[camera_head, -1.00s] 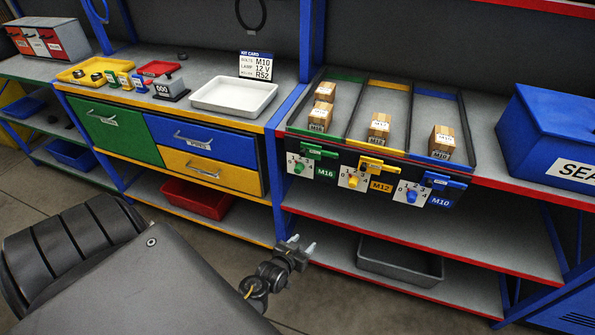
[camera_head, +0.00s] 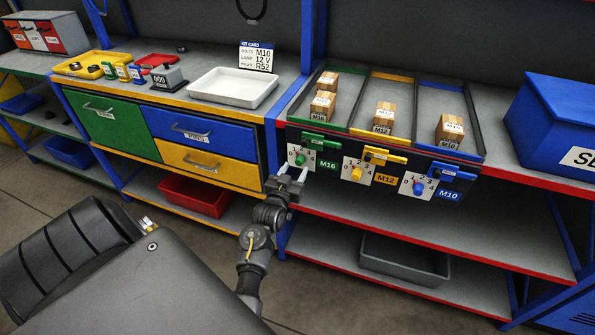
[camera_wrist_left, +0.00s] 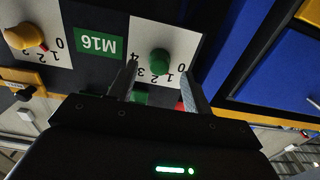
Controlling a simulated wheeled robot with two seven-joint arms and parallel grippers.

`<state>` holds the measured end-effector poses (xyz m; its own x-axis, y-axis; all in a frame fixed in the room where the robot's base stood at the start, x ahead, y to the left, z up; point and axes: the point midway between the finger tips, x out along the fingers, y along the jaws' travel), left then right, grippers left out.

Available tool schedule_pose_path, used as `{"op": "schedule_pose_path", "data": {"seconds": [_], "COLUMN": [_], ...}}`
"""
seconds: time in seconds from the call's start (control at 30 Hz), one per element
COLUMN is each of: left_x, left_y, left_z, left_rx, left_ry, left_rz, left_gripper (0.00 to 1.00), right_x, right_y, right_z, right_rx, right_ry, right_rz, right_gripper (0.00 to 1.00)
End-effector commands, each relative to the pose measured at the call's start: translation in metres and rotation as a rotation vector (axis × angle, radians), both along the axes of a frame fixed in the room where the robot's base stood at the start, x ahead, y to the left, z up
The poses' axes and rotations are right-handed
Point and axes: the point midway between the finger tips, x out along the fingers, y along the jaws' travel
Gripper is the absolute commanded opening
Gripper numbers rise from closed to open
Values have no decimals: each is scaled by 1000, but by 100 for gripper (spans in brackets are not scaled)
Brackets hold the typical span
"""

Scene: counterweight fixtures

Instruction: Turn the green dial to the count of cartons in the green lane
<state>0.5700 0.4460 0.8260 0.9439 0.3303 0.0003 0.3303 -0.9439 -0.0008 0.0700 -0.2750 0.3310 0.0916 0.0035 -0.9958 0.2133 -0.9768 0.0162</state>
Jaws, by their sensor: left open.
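The green dial (camera_head: 300,159) sits on a white numbered plate under the green lane, beside the M16 label. It also shows in the left wrist view (camera_wrist_left: 160,62), upside down. Its pointer setting cannot be made out. My left gripper (camera_head: 293,172) is open just in front of the dial; in the left wrist view its fingers (camera_wrist_left: 159,80) reach up to either side of the dial's lower part. Contact cannot be told. The green lane (camera_head: 309,101) shows two cartons, a rear one (camera_head: 328,80) and a front one (camera_head: 322,105). My right gripper is not in view.
The yellow dial (camera_head: 356,174) and blue dial (camera_head: 418,188) are to the right, below lanes with one visible carton each. A green bar (camera_head: 318,143) juts out just above the green dial. Drawers (camera_head: 200,137) stand left; a grey bin (camera_head: 402,262) is below.

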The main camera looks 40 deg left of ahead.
Motion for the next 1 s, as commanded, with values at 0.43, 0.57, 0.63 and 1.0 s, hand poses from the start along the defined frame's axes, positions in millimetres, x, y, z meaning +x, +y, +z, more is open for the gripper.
{"op": "schedule_pose_path", "data": {"seconds": [0.43,0.57,0.63,1.0], "left_x": [31,31,31,30], "left_y": [11,10,10,10], "left_z": [0,0,0,0], "left_rx": [0,0,0,1], "left_ry": [1,1,1,1], "left_rz": [0,0,0,0], "left_gripper": [50,50,45,6], "right_x": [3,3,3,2], "right_y": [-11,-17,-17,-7], "right_z": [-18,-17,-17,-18], "right_rx": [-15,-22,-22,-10], "right_ry": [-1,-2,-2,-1], "right_rz": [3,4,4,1], "right_gripper": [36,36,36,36]}}
